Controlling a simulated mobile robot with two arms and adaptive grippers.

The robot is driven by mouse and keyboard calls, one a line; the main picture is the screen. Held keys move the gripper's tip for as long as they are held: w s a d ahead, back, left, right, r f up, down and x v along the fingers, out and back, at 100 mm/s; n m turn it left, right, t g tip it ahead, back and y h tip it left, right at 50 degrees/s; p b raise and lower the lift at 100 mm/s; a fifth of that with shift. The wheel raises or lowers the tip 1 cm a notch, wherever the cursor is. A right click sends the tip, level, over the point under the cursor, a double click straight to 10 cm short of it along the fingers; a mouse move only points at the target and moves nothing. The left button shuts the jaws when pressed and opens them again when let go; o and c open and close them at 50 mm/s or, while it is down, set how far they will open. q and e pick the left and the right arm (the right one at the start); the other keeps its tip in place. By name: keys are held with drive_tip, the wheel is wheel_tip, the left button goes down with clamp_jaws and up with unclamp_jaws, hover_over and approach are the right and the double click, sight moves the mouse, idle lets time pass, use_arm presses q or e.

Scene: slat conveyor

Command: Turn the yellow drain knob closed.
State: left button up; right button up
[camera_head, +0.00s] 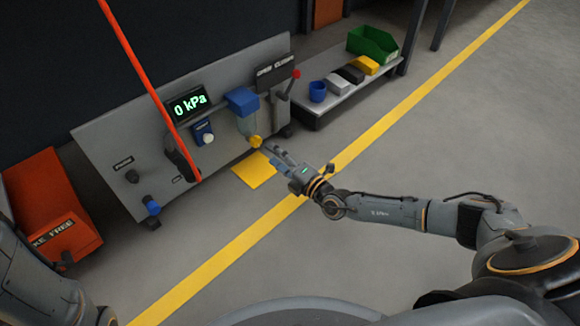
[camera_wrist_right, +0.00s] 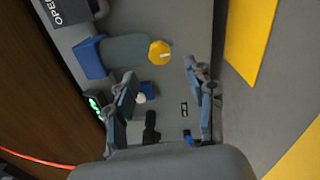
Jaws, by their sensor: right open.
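The yellow drain knob (camera_head: 255,141) sits at the bottom of a clear bowl under a blue-topped filter unit (camera_head: 241,101) on the grey panel. In the right wrist view the knob (camera_wrist_right: 160,53) is round with a pale mark across its face, ahead of and between the fingertips. My right gripper (camera_head: 269,152) is just below and right of the knob in the head view. In the right wrist view the right gripper (camera_wrist_right: 160,72) is open, with nothing between its fingers, apart from the knob. My left gripper is not visible; only part of my left arm shows.
The grey panel (camera_head: 100,140) carries a display reading 0 kPa (camera_head: 188,105), a blue-based white knob (camera_head: 204,133) and a red-tipped lever (camera_head: 295,74). A shelf (camera_head: 330,103) with bins stands right. Floor is clear near the yellow line.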

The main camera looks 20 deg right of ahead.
drive_tip(key=v, duration=0.7)
drive_tip(key=shift+a+r, duration=0.1)
drive_tip(key=shift+a, duration=0.05)
